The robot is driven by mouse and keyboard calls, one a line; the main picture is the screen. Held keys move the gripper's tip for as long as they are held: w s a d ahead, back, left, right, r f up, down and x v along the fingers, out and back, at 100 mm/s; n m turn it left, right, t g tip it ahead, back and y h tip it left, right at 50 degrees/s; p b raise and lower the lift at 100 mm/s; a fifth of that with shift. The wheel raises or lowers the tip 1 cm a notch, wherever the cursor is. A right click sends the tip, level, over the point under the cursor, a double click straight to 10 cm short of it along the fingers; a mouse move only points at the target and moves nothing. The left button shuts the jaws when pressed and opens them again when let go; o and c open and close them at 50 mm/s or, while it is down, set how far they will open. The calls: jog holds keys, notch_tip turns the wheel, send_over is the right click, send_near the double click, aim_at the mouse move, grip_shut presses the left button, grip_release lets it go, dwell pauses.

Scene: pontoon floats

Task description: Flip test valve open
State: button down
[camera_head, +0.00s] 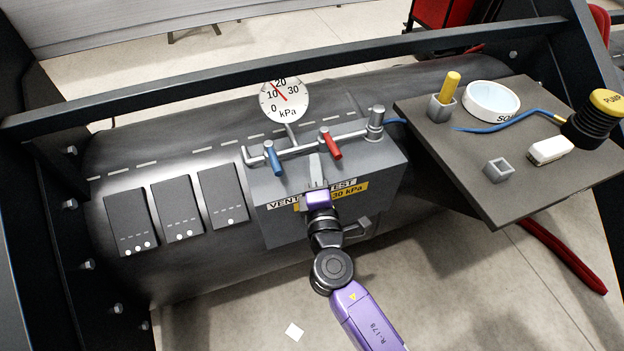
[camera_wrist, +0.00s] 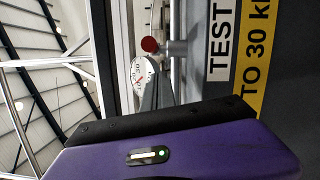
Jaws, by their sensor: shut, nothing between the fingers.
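The test valve is the red lever (camera_head: 331,145) on the grey manifold pipe, above the TEST label (camera_head: 343,185). Its red handle sticks out toward the front and slants down. In the wrist view the round end of the red handle (camera_wrist: 150,44) shows near the top middle. My gripper (camera_head: 314,170) is shut and empty, in front of the grey box, just below and left of the red handle. It appears apart from the handle. My gripper hides part of the labels.
A blue lever (camera_head: 273,159) stands left on the same pipe. A kPa gauge (camera_head: 284,101) rises behind it, needle between 10 and 20. A black rail (camera_head: 300,78) crosses behind.

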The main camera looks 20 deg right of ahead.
jog(key=shift+d+r, duration=0.25)
jog(key=shift+d, duration=1)
